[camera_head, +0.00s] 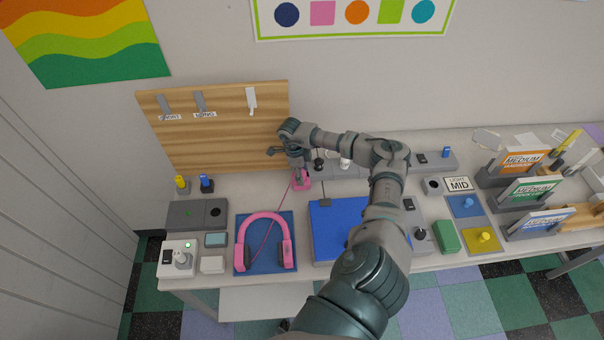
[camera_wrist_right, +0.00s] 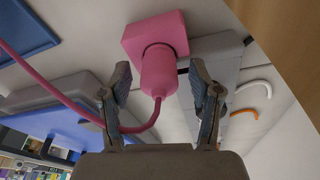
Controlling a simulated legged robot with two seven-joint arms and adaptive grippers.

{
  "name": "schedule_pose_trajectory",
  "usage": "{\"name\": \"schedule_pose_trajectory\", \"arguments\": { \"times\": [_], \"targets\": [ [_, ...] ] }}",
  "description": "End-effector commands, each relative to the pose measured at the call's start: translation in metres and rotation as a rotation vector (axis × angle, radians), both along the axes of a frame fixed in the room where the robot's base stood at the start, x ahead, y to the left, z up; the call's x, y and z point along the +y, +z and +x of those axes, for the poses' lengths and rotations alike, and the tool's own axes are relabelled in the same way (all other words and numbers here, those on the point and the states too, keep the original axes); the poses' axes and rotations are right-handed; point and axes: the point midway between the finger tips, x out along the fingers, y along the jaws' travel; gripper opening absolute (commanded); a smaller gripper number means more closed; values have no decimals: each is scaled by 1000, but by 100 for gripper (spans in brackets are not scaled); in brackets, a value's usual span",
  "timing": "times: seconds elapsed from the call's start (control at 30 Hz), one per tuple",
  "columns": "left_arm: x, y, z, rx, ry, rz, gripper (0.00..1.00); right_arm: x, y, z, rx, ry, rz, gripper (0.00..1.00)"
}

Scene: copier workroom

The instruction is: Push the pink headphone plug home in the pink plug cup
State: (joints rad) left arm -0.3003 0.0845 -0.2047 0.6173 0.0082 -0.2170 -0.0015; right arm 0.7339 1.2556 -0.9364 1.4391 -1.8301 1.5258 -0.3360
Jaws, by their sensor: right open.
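The pink plug cup (camera_head: 303,185) is a small pink block on the table, below the wooden board. In the right wrist view, the pink cup (camera_wrist_right: 150,35) has the pink headphone plug (camera_wrist_right: 159,75) standing in its mouth, with a dark ring showing where they meet. How deep the plug sits I cannot tell. In the wrist view, the right gripper (camera_wrist_right: 160,92) is open, one finger each side of the plug, with gaps visible. The pink cord (camera_wrist_right: 60,92) curves from the plug's rear. My left gripper is not in view.
Pink headphones (camera_head: 243,245) lie on a blue mat (camera_head: 265,266) at the front left. A wooden board with hooks (camera_head: 215,140) stands behind. A blue panel (camera_head: 330,228) lies right of the headphones, partly behind my arm. Grey blocks with sockets (camera_head: 197,215) stand left.

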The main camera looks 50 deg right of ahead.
Motion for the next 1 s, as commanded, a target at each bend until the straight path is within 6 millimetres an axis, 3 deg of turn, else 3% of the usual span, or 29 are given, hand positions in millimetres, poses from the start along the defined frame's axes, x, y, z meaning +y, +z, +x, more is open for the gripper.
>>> {"name": "schedule_pose_trajectory", "arguments": {
  "times": [0.53, 0.7, 1.0],
  "targets": [
    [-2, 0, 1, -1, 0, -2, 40, 6, 101, 18, -4, 1, 2, 63],
    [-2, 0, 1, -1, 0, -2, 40, 7, 113, 19, 0, 0, 1, 63],
    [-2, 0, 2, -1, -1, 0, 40, 6, 114, 19, 0, 0, 1, 63]
  ]
}}
